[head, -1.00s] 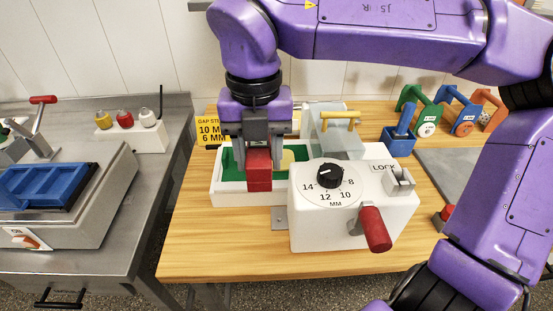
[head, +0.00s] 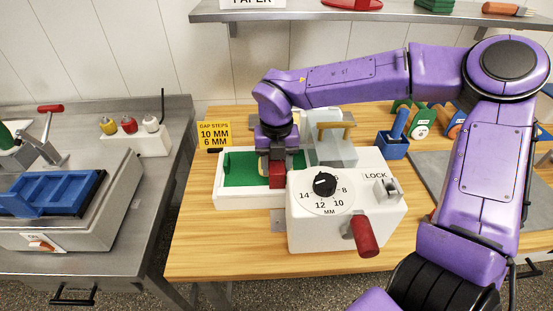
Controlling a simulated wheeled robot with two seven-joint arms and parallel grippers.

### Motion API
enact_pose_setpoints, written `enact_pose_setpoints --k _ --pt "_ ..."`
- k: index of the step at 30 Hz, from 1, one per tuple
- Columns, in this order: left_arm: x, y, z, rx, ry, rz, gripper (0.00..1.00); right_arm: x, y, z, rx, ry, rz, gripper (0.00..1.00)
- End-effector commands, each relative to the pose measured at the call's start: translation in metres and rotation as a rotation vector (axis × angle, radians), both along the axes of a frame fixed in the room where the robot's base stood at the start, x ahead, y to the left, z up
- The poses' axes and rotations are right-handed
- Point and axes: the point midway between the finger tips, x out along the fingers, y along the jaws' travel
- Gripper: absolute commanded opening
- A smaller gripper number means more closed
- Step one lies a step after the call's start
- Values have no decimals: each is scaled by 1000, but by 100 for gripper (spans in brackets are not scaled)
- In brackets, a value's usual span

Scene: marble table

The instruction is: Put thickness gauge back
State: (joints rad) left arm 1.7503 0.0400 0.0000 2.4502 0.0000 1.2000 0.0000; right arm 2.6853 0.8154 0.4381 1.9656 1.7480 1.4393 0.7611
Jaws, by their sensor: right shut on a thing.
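My right gripper (head: 276,157) reaches down over the white tray (head: 238,200) with a green bed (head: 240,168), beside the dial box. It is shut on a red block (head: 277,175) at its tips. A small yellow piece (head: 263,167) shows just left of the red block; I cannot tell whether they touch. I cannot tell which thing is the thickness gauge. A green handled piece with a round white label (head: 420,122) and a blue handled piece (head: 453,122) stand at the back right, partly behind my arm. My left gripper is not in view.
A white box with a black dial (head: 324,184) and red handle (head: 364,232) stands right of the tray. A clear grey block with a yellow handle (head: 333,130) is behind it. A blue holder (head: 393,147) stands right. A yellow sign (head: 214,134) stands behind the tray.

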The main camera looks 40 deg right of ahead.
Motion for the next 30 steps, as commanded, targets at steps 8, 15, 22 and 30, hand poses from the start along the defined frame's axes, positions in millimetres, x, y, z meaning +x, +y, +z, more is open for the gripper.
enact_pose_setpoints --k 8,15,22,30 --pt "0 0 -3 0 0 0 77 0 0 -3 0 -2 0 8" --pt "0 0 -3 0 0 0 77 0 0 -5 -1 -1 0 72" --pt "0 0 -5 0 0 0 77 0 0 -5 -1 -2 0 72" --pt "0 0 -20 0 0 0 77 4 -5 38 0 -7 -3 72"
